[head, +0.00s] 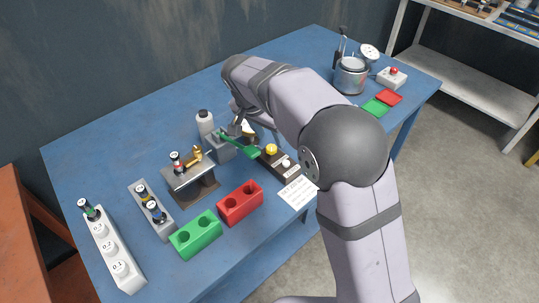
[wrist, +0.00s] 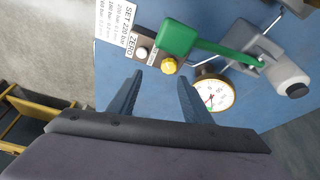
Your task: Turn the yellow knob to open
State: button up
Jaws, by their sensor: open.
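The yellow knob (wrist: 169,65) shows in the wrist view on a dark block (wrist: 150,42), just beyond my fingertips and close to the green handle (wrist: 178,38). It also shows in the head view (head: 271,149), on the block near the table's middle. My gripper (wrist: 160,77) is open and empty, with its two dark fingers pointing toward the knob; the knob lies apart from both fingers, nearer the right one in the picture. In the head view my arm hides most of the gripper. A round gauge (wrist: 213,95) sits right of the fingers in the wrist view.
The green handle runs to a grey pump body (wrist: 258,52) with a white bottle (wrist: 290,80). A white button (wrist: 141,52) and a printed card (head: 298,192) lie beside the knob. Red (head: 240,203) and green (head: 196,236) holders stand at the front.

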aim_at(271, 148)
jog(key=shift+m, duration=0.3)
jog(key=shift+w+a+p+x, duration=0.15)
jog(key=shift+a+p+x, duration=0.1)
jog(key=shift+x, duration=1.05)
jog(key=shift+w+a+p+x, duration=0.15)
jog(key=shift+w+a+x, duration=0.1)
jog(key=shift+x, duration=1)
jog(key=shift+w+a+p+x, duration=0.1)
jog(key=shift+a+p+x, duration=0.15)
jog(key=shift+x, duration=1.05)
jog(key=c, duration=1.1)
